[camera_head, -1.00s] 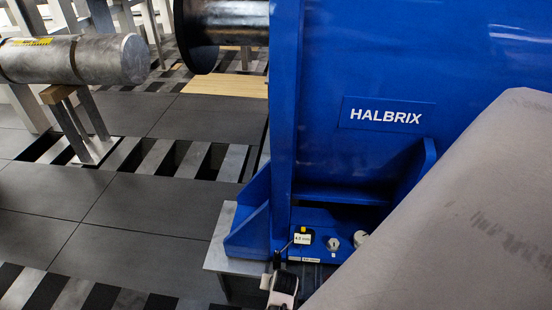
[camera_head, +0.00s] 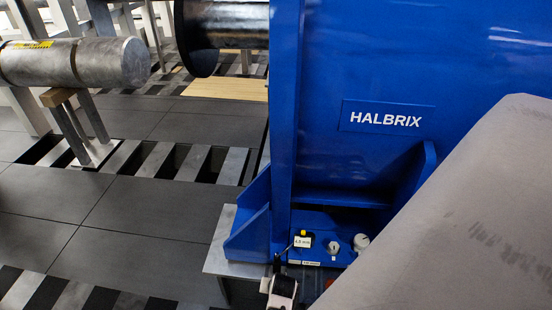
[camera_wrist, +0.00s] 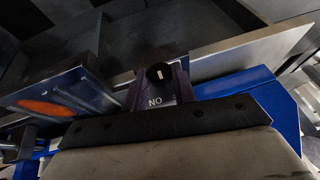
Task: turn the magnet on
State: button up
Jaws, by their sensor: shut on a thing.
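The magnet base shows in the wrist view as a dark purplish block with a round black knob (camera_wrist: 160,74) that has a pale mark. A light label below the knob reads "NO" as I see it, which is "ON" upside down. My gripper (camera_wrist: 160,80) reaches up from the bottom of the wrist view. Its narrow dark fingers flank the knob and are shut on it; the contact itself is too dark to see clearly. In the head view the gripper and this knob are hidden, and my grey arm covers the lower right.
A large blue HALBRIX machine (camera_head: 380,160) fills the right. At its foot are a "4.5 mm" tag (camera_head: 303,242), pale knobs (camera_head: 362,242) and a small white and black device (camera_head: 283,287). A grey cylinder (camera_head: 110,63) rests on a stand at left. Slotted floor lies between.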

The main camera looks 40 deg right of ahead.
jog(key=g+h, duration=0.1)
jog(key=g+h+p, duration=0.1)
jog(key=w+n+g+h, duration=0.1)
jog(key=g, duration=0.1)
jog(key=shift+a+f+h+p, duration=0.1)
jog(key=shift+a+h+p, duration=0.2)
jog(key=shift+a+p, duration=0.05)
jog(key=shift+n+g+h+b, duration=0.35)
jog(key=shift+g+h, duration=0.25)
jog(key=shift+g, duration=0.1)
jog(key=o, duration=1)
